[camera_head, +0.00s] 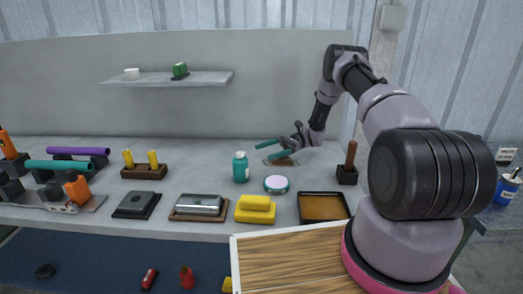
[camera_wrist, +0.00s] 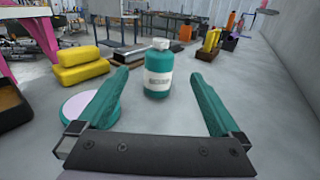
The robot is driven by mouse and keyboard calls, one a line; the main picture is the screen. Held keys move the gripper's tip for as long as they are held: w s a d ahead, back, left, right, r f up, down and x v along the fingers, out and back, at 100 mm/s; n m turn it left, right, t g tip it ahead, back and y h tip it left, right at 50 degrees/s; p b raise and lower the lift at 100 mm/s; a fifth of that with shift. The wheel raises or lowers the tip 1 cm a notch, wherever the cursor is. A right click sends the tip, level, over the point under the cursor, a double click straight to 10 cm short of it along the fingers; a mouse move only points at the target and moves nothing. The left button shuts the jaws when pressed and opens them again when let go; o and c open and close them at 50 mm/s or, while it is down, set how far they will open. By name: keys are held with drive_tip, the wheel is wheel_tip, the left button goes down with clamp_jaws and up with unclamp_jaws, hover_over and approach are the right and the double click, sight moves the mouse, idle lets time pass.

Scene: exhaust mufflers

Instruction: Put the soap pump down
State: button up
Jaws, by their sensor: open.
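The soap pump appears to be the teal bottle (camera_head: 240,168) with a pale top, standing upright on the grey bench. In the wrist view the bottle (camera_wrist: 158,80) shows a white label and stands ahead of the gap between my fingers. My gripper (camera_head: 264,151) is open, with teal fingers pointing left toward the bottle. In the wrist view my gripper (camera_wrist: 160,76) has its fingers spread wide, with nothing between them. Clear space shows on both sides of the bottle. In the head view the fingertips are to its right and apart from it.
A round teal-rimmed disc (camera_head: 277,184) lies close to the bottle's front right. Yellow blocks (camera_head: 255,209), a metal block on a brown tray (camera_head: 198,207) and an amber tray (camera_head: 323,207) line the front. A brown-handled tool in a holder (camera_head: 348,172) stands right. Bench behind the bottle is clear.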

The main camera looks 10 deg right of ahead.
drive_tip(key=shift+w+d+r, duration=0.1)
drive_tip(key=shift+d, duration=0.1)
drive_tip(key=s+d+r+n+t+h, duration=0.1)
drive_tip(key=s+r+n+t+h, duration=0.25)
drive_tip(key=r, duration=0.95)
drive_tip(key=s+d+r+n+h, duration=0.1)
drive_tip(key=s+r+n+h, duration=0.35)
drive_tip(key=r, duration=0.85)
drive_tip(key=s+d+r+t+h, duration=0.2)
drive_tip(key=s+r+t, duration=0.1)
drive_tip(key=s, duration=0.4)
drive_tip(key=s+d+r+t+h, duration=0.2)
drive_tip(key=s+r+t, duration=0.2)
drive_tip(key=s, duration=0.3)
drive_tip(key=s+d+r+n+t+h, duration=0.1)
drive_tip(key=s+d+r+t+h, duration=0.1)
drive_tip(key=s+r, duration=0.3)
drive_tip(key=s+t, duration=0.1)
drive_tip(key=s, duration=0.1)
drive_tip(key=shift+s+d+r+t, duration=0.3)
drive_tip(key=shift+r+t, duration=0.05)
